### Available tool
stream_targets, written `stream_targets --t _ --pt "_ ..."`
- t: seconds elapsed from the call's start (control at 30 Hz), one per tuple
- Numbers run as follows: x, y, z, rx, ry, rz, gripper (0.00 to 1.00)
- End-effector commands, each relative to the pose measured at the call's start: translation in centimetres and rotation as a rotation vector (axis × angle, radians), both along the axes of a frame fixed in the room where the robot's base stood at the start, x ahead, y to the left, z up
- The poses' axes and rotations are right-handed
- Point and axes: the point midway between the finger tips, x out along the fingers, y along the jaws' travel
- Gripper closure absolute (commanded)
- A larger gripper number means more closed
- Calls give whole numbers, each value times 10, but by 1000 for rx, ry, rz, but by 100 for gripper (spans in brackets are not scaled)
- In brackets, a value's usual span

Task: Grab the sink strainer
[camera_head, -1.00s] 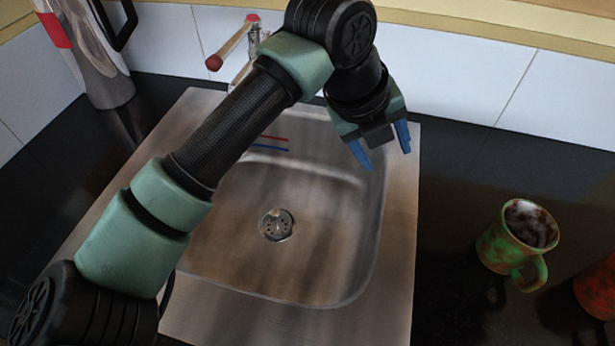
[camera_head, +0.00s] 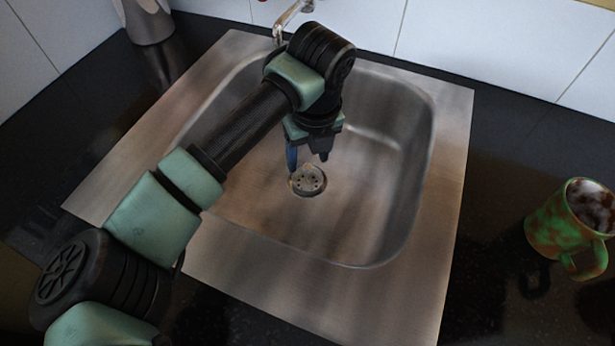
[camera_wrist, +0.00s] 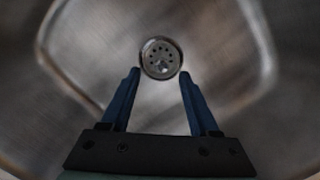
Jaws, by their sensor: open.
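The sink strainer (camera_head: 309,181) is a small round metal disc with several holes. It sits in the drain at the bottom of the steel sink (camera_head: 420,262). My gripper (camera_head: 308,163) is inside the sink, pointing down, over the far edge of the strainer in the head view. In the wrist view the strainer (camera_wrist: 161,58) lies just beyond the blue fingertips of my gripper (camera_wrist: 160,73), roughly centred between them. The fingers are apart with nothing between them. I cannot tell the exact height left between fingertips and strainer.
A faucet (camera_head: 292,14) stands behind the sink. A green and brown mug (camera_head: 552,228) is on the black counter (camera_head: 500,200) at the right. A metal pitcher (camera_head: 148,24) stands at the back left. Sink walls surround my gripper.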

Motion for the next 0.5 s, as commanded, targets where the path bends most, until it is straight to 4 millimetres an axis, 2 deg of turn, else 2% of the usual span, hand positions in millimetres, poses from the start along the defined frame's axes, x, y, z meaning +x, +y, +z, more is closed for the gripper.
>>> stream_targets --t 0.2,0.3,0.5 --pt "8 1 -33 -1 5 0 38" --pt "9 1 -44 -1 3 0 38" --pt "10 2 -47 0 1 -2 38"
